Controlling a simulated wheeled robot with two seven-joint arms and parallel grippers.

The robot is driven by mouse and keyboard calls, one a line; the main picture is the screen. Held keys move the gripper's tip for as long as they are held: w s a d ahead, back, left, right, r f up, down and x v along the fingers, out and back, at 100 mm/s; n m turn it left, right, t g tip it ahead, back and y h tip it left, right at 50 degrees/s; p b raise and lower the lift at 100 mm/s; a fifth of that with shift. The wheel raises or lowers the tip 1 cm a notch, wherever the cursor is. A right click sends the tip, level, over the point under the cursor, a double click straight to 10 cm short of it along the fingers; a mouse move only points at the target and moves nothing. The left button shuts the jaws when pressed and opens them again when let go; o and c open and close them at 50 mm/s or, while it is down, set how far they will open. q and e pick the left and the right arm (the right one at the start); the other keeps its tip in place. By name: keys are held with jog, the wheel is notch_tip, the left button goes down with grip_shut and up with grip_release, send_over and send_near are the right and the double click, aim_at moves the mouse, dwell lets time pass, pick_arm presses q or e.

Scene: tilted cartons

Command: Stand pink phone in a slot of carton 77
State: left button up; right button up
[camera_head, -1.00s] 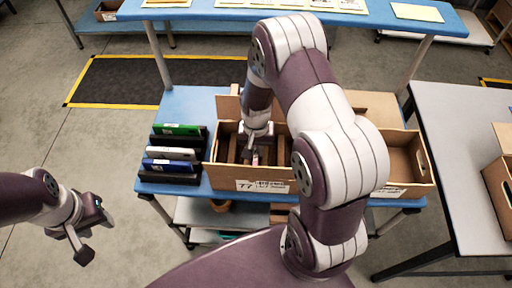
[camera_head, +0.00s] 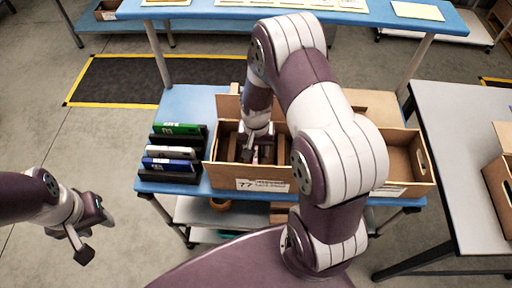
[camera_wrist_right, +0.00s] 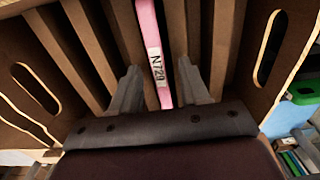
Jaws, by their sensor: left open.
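The pink phone (camera_wrist_right: 150,28), with a white label N729, stands on edge between brown dividers inside carton 77 (camera_head: 225,177). In the head view the phone is mostly hidden by my right arm. My right gripper (camera_head: 252,154) is down in the carton. In the right wrist view its fingers (camera_wrist_right: 158,72) stand on either side of the phone with a visible gap, so it is open around it. My left gripper (camera_head: 92,235) is open and empty at the left, away from the table.
A dark rack (camera_head: 172,177) with several phones, green, white and blue, stands left of carton 77 on the blue table (camera_head: 190,100). Another carton (camera_head: 408,175) is to the right, partly behind my right arm. A grey table (camera_head: 460,130) stands further right.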

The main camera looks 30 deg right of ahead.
notch_tip(320, 180, up, 13)
jog(key=shift+f, duration=0.15)
dwell(0.4)
notch_tip(320, 180, up, 7)
jog(key=p, duration=0.6)
jog(key=shift+w, duration=0.1)
